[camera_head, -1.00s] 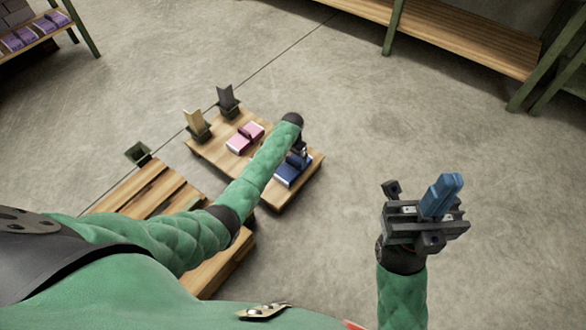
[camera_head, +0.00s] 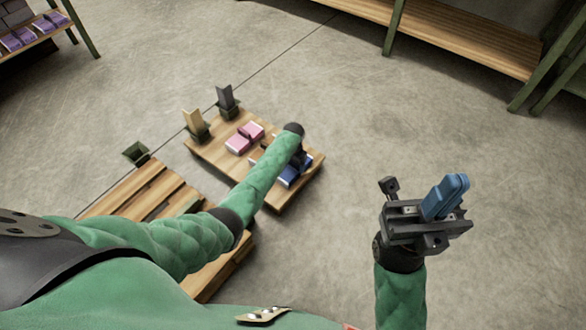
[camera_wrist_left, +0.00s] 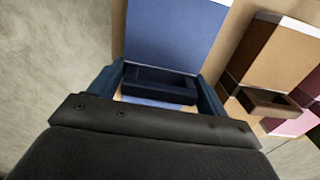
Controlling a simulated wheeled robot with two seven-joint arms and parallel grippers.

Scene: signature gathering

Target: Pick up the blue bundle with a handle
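The blue bundle (camera_head: 289,178) lies on the near right part of a wooden pallet, partly hidden by my left arm. In the left wrist view the blue bundle (camera_wrist_left: 175,30) has a dark blue handle (camera_wrist_left: 160,84) and a white band at its edge. My left gripper (camera_head: 300,158) is over the bundle. In its wrist view the left gripper (camera_wrist_left: 161,78) has its fingers spread, one at each end of the handle. I cannot tell whether they touch it. My right gripper (camera_head: 447,197) is raised away from the pallet, its blue fingers together with nothing seen between them.
A brown bundle (camera_wrist_left: 268,58) lies right beside the blue one, and pink bundles (camera_head: 239,143) lie farther back. A tan upright piece (camera_head: 194,119) and a dark one (camera_head: 226,97) stand at the pallet's far left. Another pallet (camera_head: 137,190) is nearer. Floor to the right is clear.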

